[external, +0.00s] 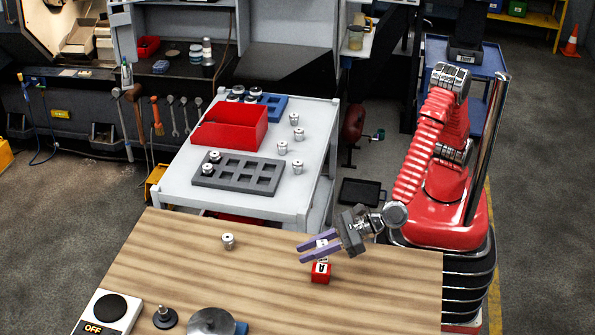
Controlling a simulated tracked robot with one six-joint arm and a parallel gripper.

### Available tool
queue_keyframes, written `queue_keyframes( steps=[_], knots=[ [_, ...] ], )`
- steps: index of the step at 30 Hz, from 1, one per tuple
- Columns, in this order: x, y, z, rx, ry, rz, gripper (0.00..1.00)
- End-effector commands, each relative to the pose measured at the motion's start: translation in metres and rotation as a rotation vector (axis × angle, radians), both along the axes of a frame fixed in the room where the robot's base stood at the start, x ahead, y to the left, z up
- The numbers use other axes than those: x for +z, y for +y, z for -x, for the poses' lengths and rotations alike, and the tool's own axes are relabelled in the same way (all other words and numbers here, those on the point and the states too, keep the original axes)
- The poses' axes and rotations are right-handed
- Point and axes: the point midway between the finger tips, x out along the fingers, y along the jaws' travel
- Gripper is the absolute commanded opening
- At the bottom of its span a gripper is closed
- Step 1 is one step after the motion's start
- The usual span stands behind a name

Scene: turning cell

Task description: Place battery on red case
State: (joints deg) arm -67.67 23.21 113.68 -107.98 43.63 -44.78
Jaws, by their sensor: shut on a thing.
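My gripper (306,248) has purple fingers and reaches left over the wooden table. It is shut on a small pale thing with a dark mark, seen between the fingers and mostly hidden; I take it for the battery (321,243). A small red case (320,279) with a white, black-lettered label stands on the wooden table just below the fingers in the picture. I cannot tell whether the held thing touches it.
A small metal part (228,241) stands left on the wooden table (180,265). An OFF switch box (108,312) and a round metal disc (211,322) are at the front. Behind, a white table (313,150) holds a large red bin (232,128), a grey tray (239,174) and several metal parts.

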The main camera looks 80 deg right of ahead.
Motion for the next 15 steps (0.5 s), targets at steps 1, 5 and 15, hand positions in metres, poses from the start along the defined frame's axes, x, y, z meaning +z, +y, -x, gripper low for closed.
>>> queue_keyframes(
  steps=[1, 5, 15],
  knots=[
    [0.0, 0.0, 0.0, 0.0, 0.0, 0.0, 0.0],
    [-0.008, 0.0, 0.0, 0.0, 0.001, 0.003, 0.0],
    [-0.038, 0.0, 0.0, 0.0, 0.001, 0.0, 0.0]
  ],
)
